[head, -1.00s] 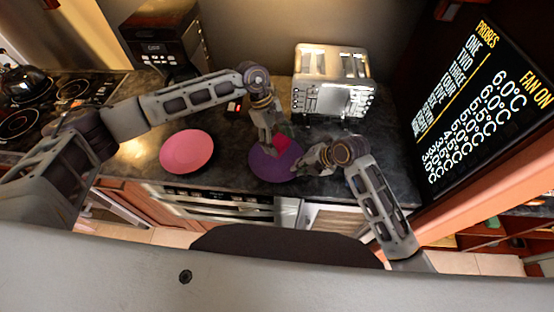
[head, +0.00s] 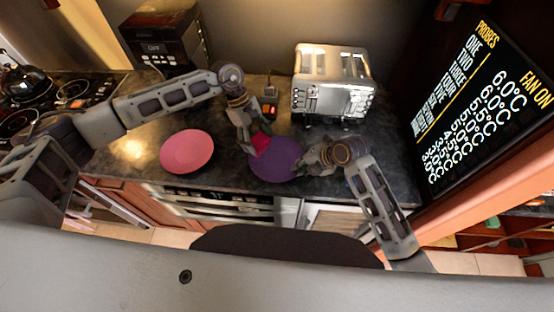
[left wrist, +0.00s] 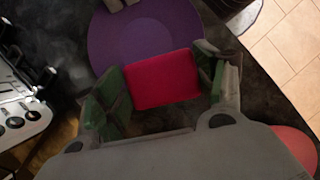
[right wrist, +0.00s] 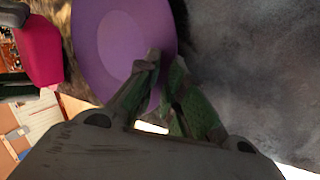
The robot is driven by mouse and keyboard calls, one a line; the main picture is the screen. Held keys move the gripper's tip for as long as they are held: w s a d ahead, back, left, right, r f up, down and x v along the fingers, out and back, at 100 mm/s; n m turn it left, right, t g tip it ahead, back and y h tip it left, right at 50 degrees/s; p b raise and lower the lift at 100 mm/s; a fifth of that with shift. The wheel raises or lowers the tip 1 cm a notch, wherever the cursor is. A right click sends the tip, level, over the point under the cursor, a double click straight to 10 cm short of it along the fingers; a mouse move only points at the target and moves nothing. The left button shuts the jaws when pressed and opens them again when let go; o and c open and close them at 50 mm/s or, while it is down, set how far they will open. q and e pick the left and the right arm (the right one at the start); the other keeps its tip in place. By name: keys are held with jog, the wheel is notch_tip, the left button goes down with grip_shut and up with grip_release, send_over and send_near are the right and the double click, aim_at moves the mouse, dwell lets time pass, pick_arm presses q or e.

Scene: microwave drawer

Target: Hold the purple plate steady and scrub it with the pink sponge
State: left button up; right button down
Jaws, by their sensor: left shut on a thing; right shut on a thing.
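The purple plate (head: 276,164) lies on the dark counter in the head view. It also shows in the left wrist view (left wrist: 140,38) and the right wrist view (right wrist: 118,45). My left gripper (head: 252,146) is shut on the pink sponge (head: 261,144), which is at the plate's upper left edge. The sponge shows between the left fingers in the left wrist view (left wrist: 162,80); whether it touches the plate is unclear. My right gripper (head: 306,163) is shut on the plate's right rim. Its fingertips pinch the rim in the right wrist view (right wrist: 160,75).
A pink plate (head: 187,151) lies on the counter left of the purple plate. A silver toaster (head: 331,82) stands behind it on the right. A dark appliance (head: 165,40) and a stove with a kettle (head: 22,82) are at the left. The counter's front edge is close.

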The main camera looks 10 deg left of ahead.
pick_arm(q)
jog(key=shift+a, duration=1.15)
pick_arm(e)
jog(key=shift+f, duration=0.15)
jog(key=c, duration=1.4)
grip_release()
jog(key=shift+c, duration=0.2)
jog(key=shift+d+r, duration=0.1)
jog(key=shift+r, duration=0.1)
jog(key=v, duration=1.1)
jog(key=shift+r, duration=0.3)
jog(key=shift+s+d, duration=0.1)
jog(key=shift+s, duration=0.05)
pick_arm(q)
jog(key=shift+s+f, duration=0.1)
pick_arm(e)
jog(key=shift+s, duration=0.1)
